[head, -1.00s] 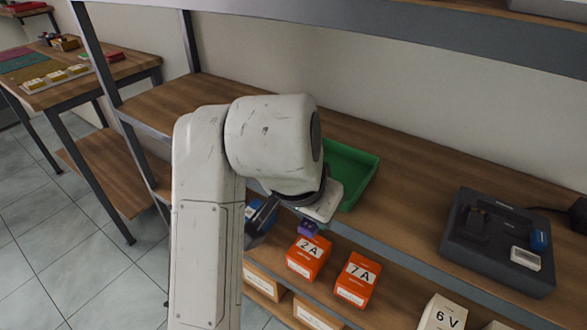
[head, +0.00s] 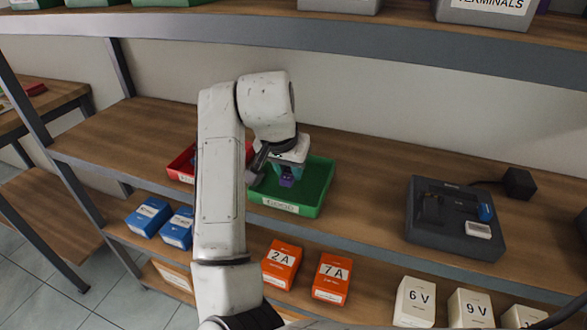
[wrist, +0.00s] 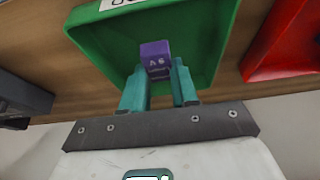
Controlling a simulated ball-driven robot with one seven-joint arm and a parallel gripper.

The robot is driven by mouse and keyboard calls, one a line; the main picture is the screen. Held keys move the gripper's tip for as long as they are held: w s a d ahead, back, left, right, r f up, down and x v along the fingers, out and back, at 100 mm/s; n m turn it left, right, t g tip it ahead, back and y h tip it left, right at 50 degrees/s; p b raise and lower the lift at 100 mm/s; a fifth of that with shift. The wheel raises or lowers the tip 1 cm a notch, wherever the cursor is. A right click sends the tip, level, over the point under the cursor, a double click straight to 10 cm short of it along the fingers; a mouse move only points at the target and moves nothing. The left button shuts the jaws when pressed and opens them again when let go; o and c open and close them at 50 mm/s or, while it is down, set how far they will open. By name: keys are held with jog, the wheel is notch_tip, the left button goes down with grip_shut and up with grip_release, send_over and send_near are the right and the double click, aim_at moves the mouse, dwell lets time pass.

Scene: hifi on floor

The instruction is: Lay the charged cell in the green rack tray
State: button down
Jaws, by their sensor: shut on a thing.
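My gripper (wrist: 159,85) is shut on a small purple cell (wrist: 156,53), held between its two teal fingers. The cell also shows in the head view (head: 287,181), below my gripper (head: 287,172). The green tray (head: 322,190) stands on the rack shelf with a label on its front wall. The cell is over the inside of the tray, and in the wrist view the green tray (wrist: 98,62) surrounds it. I cannot tell whether the cell touches the tray floor.
A red tray (head: 181,165) stands just left of the green one, partly behind my arm. A dark grey device (head: 425,235) with a blue part is on the shelf at right. Orange, blue and white boxes line the lower shelf. An upper shelf runs above.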

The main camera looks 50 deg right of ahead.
aim_at(289, 173)
jog(key=d, duration=0.1)
jog(key=w+d, duration=0.1)
jog(key=shift+d, duration=0.4)
jog(key=shift+f, duration=1.8)
jog(key=shift+f, duration=0.1)
jog(key=c, duration=0.9)
grip_release()
jog(key=shift+o, duration=0.2)
jog(key=shift+v, duration=3.9)
